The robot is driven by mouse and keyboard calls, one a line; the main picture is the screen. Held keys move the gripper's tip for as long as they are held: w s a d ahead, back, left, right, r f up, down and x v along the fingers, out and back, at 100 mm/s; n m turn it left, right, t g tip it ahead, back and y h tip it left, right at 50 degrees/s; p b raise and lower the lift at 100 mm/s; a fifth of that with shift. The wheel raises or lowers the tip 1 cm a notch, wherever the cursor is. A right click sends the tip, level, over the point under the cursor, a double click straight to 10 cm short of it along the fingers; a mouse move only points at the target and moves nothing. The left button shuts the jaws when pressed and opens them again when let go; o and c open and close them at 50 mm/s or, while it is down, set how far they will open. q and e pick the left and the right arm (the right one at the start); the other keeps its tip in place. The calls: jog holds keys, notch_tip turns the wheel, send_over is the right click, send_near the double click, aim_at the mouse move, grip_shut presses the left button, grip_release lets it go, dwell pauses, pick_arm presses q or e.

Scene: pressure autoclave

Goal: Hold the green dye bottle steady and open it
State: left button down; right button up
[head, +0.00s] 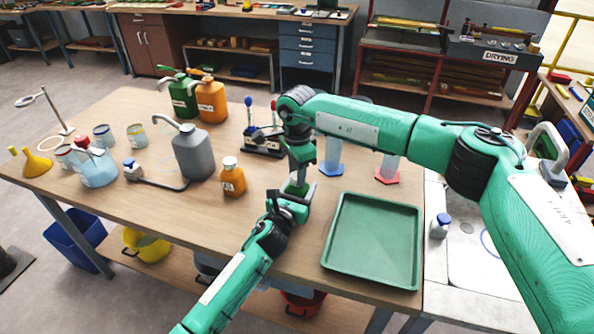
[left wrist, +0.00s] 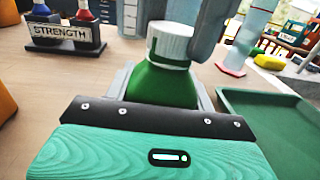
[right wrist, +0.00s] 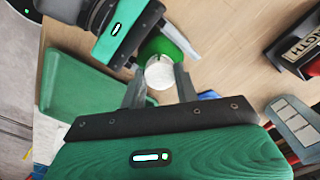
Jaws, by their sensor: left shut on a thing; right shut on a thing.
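The green dye bottle (left wrist: 162,84) stands upright on the table, with its white ribbed cap (left wrist: 170,42) on top. In the head view the bottle (head: 296,187) is mostly hidden by my grippers. My left gripper (head: 293,195) is shut on the green body from the front side. My right gripper (head: 300,172) comes down from above and is shut on the white cap. In the right wrist view the round cap top (right wrist: 160,72) shows between the fingertips, with the green body behind it.
An empty green tray (head: 375,240) lies just right of the bottle. An orange bottle (head: 232,177) and a grey jug (head: 193,150) stand to the left. The STRENGTH rack (left wrist: 65,35) is close behind. Blue-based and red-based cylinders stand behind the tray.

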jog(key=n, duration=1.3)
jog(key=shift+r, duration=0.1)
jog(key=shift+r, duration=0.1)
jog(key=shift+r, duration=1)
jog(key=shift+r, duration=2)
pick_arm(q)
jog(key=shift+c, duration=2.2)
grip_release()
